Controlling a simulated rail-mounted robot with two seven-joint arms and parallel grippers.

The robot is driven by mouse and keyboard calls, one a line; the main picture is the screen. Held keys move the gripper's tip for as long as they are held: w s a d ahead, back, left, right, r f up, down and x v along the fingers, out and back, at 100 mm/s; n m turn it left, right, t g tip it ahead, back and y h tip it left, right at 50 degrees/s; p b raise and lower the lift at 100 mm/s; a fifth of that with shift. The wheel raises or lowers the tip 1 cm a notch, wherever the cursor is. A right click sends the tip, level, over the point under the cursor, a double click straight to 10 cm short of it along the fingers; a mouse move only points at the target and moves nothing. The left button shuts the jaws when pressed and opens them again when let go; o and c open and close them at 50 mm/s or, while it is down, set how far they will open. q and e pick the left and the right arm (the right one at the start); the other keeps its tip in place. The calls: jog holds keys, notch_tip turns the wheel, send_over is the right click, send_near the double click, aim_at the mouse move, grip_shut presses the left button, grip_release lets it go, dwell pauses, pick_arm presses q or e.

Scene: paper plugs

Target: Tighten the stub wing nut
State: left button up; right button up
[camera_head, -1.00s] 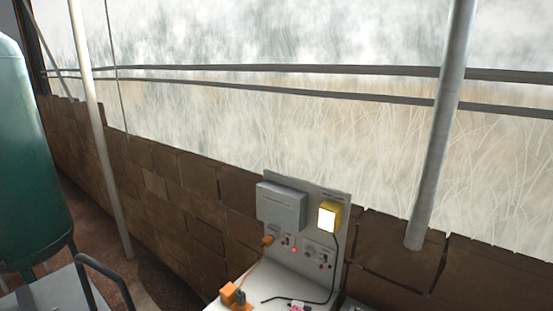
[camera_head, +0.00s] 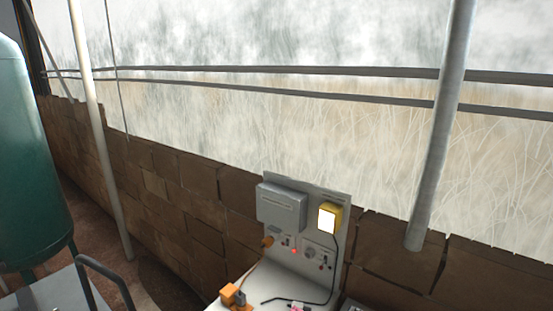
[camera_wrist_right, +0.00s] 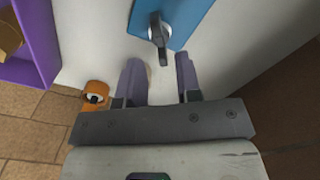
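In the right wrist view, my right gripper (camera_wrist_right: 160,82) is open and empty, its two fingers apart over a white surface. Just beyond the fingertips a blue plate (camera_wrist_right: 185,15) carries a dark metal piece (camera_wrist_right: 158,32) with a narrow arm pointing toward the gap between the fingers. It may be the stub wing nut, but I cannot be sure. The fingertips look apart from it. The wing nut cannot be made out in the head view, and neither gripper shows there.
A purple tray (camera_wrist_right: 48,50) and an orange ring-shaped part (camera_wrist_right: 95,92) lie left of the gripper. In the head view, a panel holds a grey box (camera_head: 281,208) and a lit yellow lamp (camera_head: 328,219). Orange blocks (camera_head: 230,292) and a black cable (camera_head: 300,302) lie on the white bench.

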jog(key=shift+f, duration=0.2)
jog(key=shift+f+b, duration=0.3)
jog(key=shift+f, duration=1.5)
grip_shut()
